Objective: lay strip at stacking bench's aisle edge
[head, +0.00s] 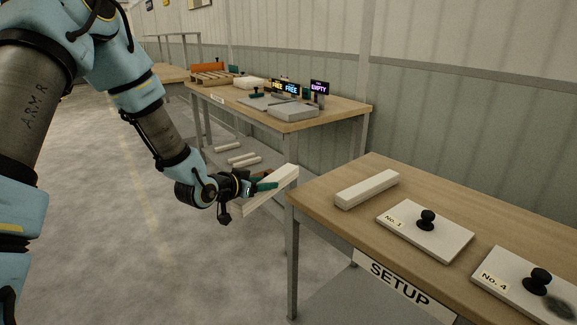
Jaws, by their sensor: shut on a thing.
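My gripper (265,186) is shut on a pale wooden strip (284,179). It holds the strip in the air, tilted in the picture, over the gap left of the near bench's corner. The gripper covers part of the strip. A wooden-topped bench (346,108) stands farther back, with a small label on its front edge, too small to read. I cannot tell for sure that it is the stacking bench. A second pale strip (367,188) lies on the near bench (322,192), whose sign reads SETUP.
The far bench carries a grey block (293,111) and lit signs reading FREE and EMPTY (320,88). Several strips lie beneath it. The floor at left is clear.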

